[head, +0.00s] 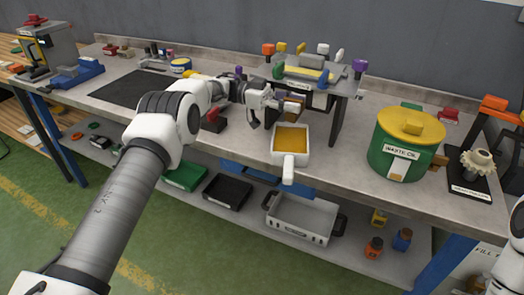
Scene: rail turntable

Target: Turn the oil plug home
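My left gripper (268,108) reaches in from the left to the side of a raised grey stand or housing (318,82) at the back of the bench. Its fingers are small and partly overlap dark parts there, so I cannot tell whether they are apart or hold anything. I cannot make out the oil plug; it may be hidden by the gripper or the housing. A white pan (288,158) with amber oil in it sits at the bench's front edge, just right of and below the gripper.
A green waste oil drum (390,160) with a yellow lid stands right of the pan. A gear (478,162) on a dark stand is further right. Colored knobs rise around the housing. A dark mat (128,88) lies left. A lower shelf holds trays and bottles.

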